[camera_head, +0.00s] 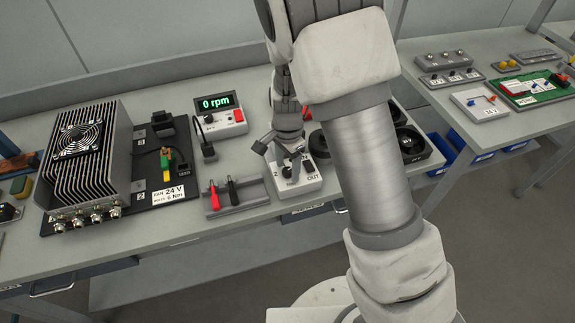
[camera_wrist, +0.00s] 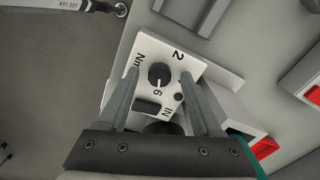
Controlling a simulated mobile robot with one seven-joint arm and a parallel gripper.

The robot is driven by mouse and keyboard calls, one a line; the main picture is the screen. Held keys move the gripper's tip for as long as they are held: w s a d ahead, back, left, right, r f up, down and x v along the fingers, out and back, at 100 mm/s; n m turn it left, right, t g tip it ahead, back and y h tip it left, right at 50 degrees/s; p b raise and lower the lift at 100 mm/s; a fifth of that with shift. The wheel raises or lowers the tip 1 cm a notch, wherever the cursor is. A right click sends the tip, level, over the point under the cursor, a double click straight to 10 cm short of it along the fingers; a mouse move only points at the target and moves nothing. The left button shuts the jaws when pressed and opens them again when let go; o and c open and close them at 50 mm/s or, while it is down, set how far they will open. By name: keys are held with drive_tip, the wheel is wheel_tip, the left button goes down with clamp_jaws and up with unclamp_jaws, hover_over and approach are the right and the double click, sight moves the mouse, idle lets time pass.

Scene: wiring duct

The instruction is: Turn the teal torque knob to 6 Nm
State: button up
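A dark round knob (camera_wrist: 160,74) sits on a white box (camera_wrist: 205,68) marked "Nm", "2", "6" and "IN". It looks black or dark grey here, not teal. A pale mark and the "6" show at its lower side in the wrist view; I cannot tell for certain where it points. My gripper (camera_wrist: 160,76) is open, with one finger on each side of the knob and gaps visible beside it. In the head view my gripper (camera_head: 283,148) is over the same white box (camera_head: 300,187), and the fingers partly hide its top. A teal edge (camera_wrist: 243,160) shows at the lower right in the wrist view.
Left of the box, a grey tray (camera_head: 255,190) holds a red-handled tool (camera_head: 213,196) and a black-handled tool (camera_head: 232,191). An rpm display (camera_head: 216,102) reads "0 rpm". A finned unit (camera_head: 88,150) stands further left, by a "FAN 24 V, BOLTS 6 Nm" label (camera_head: 168,195).

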sight(287, 170)
wheel_tip(287, 170, up, 17)
drive_tip(key=p, duration=0.1)
drive_tip(key=shift+r, duration=0.2)
idle(0.3)
idle(0.3)
drive_tip(key=s+d+r+n+t, duration=0.2)
drive_tip(key=s+d+r+n, duration=0.3)
drive_tip(key=s, duration=0.4)
drive_tip(key=s+d+r+n+t, duration=0.3)
drive_tip(key=s+d+r+n, duration=0.2)
drive_tip(key=s, duration=0.5)
wheel_tip(287, 170, up, 2)
drive_tip(key=shift+s+d+n+t, duration=0.15)
drive_tip(key=shift+d+n+t, duration=0.2)
drive_tip(key=shift+d, duration=0.85)
drive_tip(key=shift+a, duration=0.1)
